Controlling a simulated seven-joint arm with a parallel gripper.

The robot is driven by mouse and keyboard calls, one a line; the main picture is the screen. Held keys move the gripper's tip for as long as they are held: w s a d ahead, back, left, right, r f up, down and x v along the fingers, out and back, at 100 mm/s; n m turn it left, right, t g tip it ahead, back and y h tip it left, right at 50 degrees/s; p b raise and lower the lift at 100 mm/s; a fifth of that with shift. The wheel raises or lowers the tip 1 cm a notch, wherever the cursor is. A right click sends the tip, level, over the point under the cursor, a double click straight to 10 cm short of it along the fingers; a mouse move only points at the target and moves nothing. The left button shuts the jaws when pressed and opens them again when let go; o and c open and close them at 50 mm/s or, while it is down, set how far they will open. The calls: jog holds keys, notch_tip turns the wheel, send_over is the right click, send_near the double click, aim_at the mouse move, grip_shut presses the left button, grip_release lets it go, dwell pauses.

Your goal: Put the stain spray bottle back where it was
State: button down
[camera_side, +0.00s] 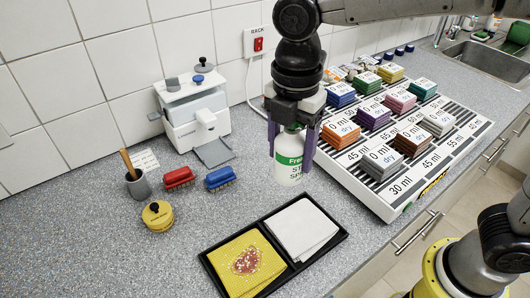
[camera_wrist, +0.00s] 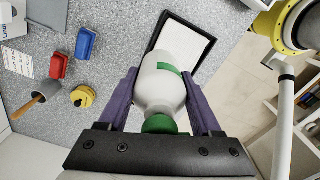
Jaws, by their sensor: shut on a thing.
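The stain spray bottle (camera_side: 289,174) is white with a green label band and stands upright between my gripper's purple fingers. In the wrist view the bottle (camera_wrist: 158,88) shows its green cap (camera_wrist: 160,124) toward the gripper's palm. My gripper (camera_side: 289,161) points down from above and is shut on the bottle, one finger on each side. The bottle is behind the black two-part tray (camera_side: 343,234) and left of the rack of sponges. I cannot tell whether its base touches the counter. Part of its label is hidden by a finger.
The tray holds a stained yellow cloth (camera_side: 246,263) and a white cloth (camera_side: 301,229). The sponge rack (camera_side: 407,207) is close right.

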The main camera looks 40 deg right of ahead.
jog(key=w+d+m, duration=0.2)
jog(key=w+d, duration=0.4)
jog(key=d, duration=0.6)
jog(key=shift+w+a+f, duration=0.6)
jog(key=shift+w+f, duration=1.5)
jog(key=shift+w, duration=0.1)
jog(key=shift+w+a+f, duration=0.6)
jog(key=shift+w+f, duration=1.55)
jog(key=shift+w+a+f, duration=0.6)
jog(key=shift+w+f, duration=1.5)
jog(key=shift+w, duration=0.1)
jog(key=shift+f, duration=0.15)
jog(key=shift+c, duration=0.4)
grip_release()
